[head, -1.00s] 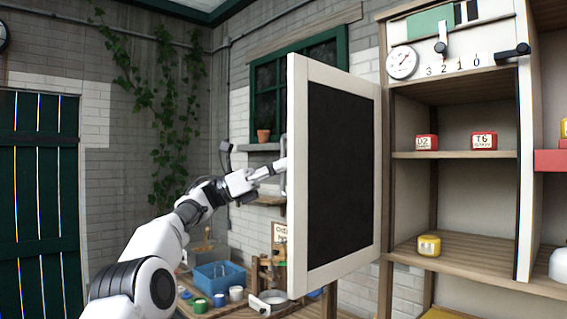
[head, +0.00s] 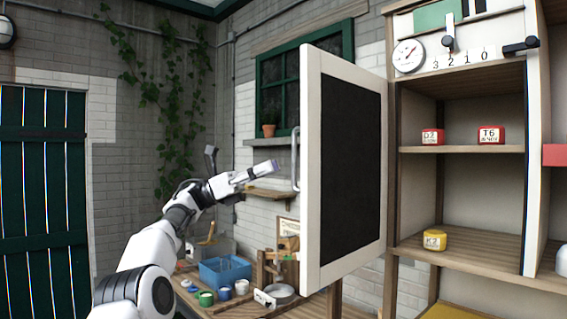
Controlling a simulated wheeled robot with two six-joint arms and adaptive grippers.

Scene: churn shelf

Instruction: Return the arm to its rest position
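My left arm comes in from the lower left, and its gripper (head: 262,172) is in the air to the left of the open cabinet door. Its fingers look apart, with nothing between them. The door (head: 311,190) has a white frame and a black panel and stands swung out from the shelf. Its pale vertical handle (head: 296,158) is on the left edge, a small gap away from my fingertips. My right gripper is out of view.
The shelf holds red boxes (head: 491,135) above and a yellow container (head: 434,240) below. A gauge (head: 408,55) and levers sit on top. A bench with a blue crate (head: 226,272) and several small pots is below my arm. A green door (head: 45,200) is at left.

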